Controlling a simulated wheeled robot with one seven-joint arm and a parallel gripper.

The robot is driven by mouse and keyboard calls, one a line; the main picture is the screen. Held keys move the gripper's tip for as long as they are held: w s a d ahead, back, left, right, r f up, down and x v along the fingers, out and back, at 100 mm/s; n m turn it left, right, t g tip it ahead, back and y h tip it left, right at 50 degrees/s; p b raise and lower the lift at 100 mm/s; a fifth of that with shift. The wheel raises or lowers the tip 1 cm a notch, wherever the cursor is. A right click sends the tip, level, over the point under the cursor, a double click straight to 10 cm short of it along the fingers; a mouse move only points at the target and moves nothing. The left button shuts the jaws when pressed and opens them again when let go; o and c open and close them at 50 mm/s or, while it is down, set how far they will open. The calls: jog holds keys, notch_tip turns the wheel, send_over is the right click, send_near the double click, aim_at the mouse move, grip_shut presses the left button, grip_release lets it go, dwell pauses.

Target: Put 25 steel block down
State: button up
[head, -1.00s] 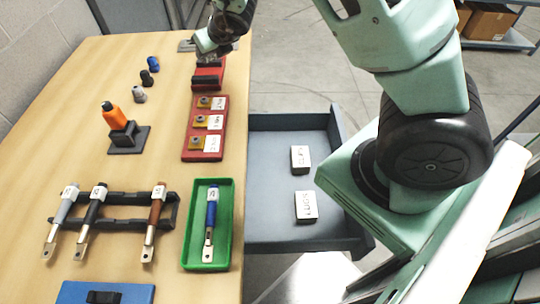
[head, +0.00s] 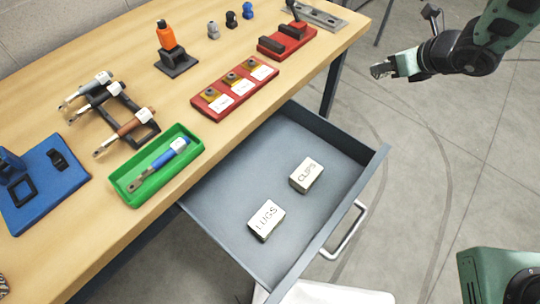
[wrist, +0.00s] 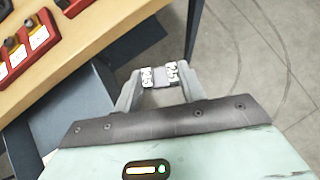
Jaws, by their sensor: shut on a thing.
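My gripper (head: 386,69) hangs at the right in the head view, over the floor and clear of the bench. In the wrist view my gripper (wrist: 160,78) is shut on a small grey block, the 25 steel block (wrist: 160,76), with white lettered labels at its sides. A red tray (head: 235,88) on the bench holds several small brownish blocks with white labels. A second red stand (head: 286,42) with black parts is behind it.
An open grey drawer (head: 225,190) juts from the bench and holds boxes marked LUGS (head: 266,221) and CLIPS (head: 307,176). A green tray (head: 120,185) holds a blue-handled tool. A grey metal plate (head: 317,15) lies at the bench's far end. Floor at right is open.

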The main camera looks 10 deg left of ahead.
jog(key=s+a+f+n+g+y+b, duration=0.1)
jog(key=s+a+f+n+g+b, duration=0.1)
jog(key=s+a+n+g, duration=0.35)
jog(key=s+a+f+n+g+y+b, duration=0.1)
jog(key=s+a+f+n+g+b, duration=0.15)
jog(key=s+a+n, duration=0.45)
jog(key=s+a+f+n+g+y+b, duration=0.1)
jog(key=s+a+f+n+g+b, duration=0.2)
jog(key=s, duration=0.5)
jog(key=s+a+n+g+h+b, duration=0.15)
jog(key=s+n+g+h, duration=0.25)
jog(key=s+n, duration=0.4)
jog(key=shift+m, duration=0.55)
jog(key=f, duration=0.3)
jog(key=f+b, duration=0.1)
jog(key=f, duration=0.2)
jog(key=f+b, duration=0.1)
jog(key=f, duration=0.2)
jog(key=shift+s+d+f, duration=0.15)
jog(key=shift+s+f, duration=0.15)
jog(key=shift+s, duration=0.05)
jog(key=shift+f, duration=0.1)
jog(key=o, duration=1.2)
jog(key=shift+o, duration=0.2)
